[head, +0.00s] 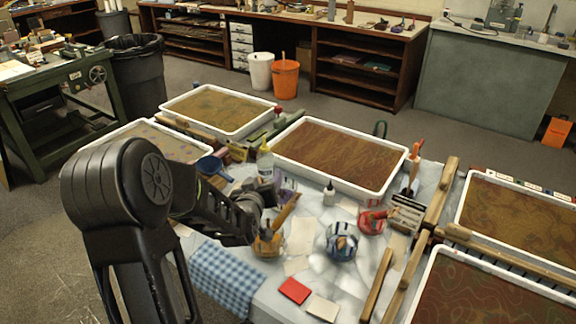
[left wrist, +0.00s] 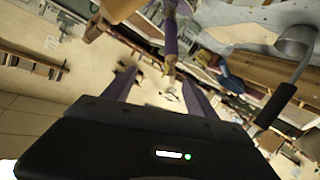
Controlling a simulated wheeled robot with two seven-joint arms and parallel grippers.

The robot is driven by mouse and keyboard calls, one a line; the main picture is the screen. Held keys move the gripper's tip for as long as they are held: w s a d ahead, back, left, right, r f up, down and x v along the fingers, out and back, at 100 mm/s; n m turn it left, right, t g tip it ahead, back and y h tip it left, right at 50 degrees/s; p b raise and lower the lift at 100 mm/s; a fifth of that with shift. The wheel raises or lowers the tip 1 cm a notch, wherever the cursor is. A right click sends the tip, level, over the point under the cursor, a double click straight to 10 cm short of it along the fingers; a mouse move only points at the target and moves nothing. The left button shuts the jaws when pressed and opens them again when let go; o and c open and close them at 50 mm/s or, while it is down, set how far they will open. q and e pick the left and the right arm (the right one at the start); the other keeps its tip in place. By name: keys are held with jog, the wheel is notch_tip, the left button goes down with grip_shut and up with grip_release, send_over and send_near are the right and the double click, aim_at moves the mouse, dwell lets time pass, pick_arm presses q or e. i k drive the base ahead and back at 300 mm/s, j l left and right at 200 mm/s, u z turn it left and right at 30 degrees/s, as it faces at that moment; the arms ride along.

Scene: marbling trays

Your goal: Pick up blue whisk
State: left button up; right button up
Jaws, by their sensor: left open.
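I cannot clearly make out a blue whisk in either view. My left gripper (head: 284,189) is over the left part of the table, beyond the amber jar (head: 268,243) that holds brushes or tools. In the left wrist view its two purple fingers (left wrist: 157,78) are apart, with nothing between them. A slim purple-blue stem (left wrist: 171,32) shows ahead of the fingers; I cannot tell if it is the whisk. A blue scoop-like thing (head: 214,166) lies at the table's left. My right gripper is not in view.
A blue-and-white glass jar (head: 342,241), a red jar (head: 372,219), a small white bottle (head: 329,194) and a clear bottle (head: 265,164) stand around. White-rimmed marbling trays (head: 398,163) surround this area. A checked cloth (head: 222,278) and red card (head: 294,290) lie near the front.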

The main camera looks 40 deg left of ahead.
aim_at(342, 242)
jog(key=k+l, duration=0.65)
jog(key=k, duration=0.25)
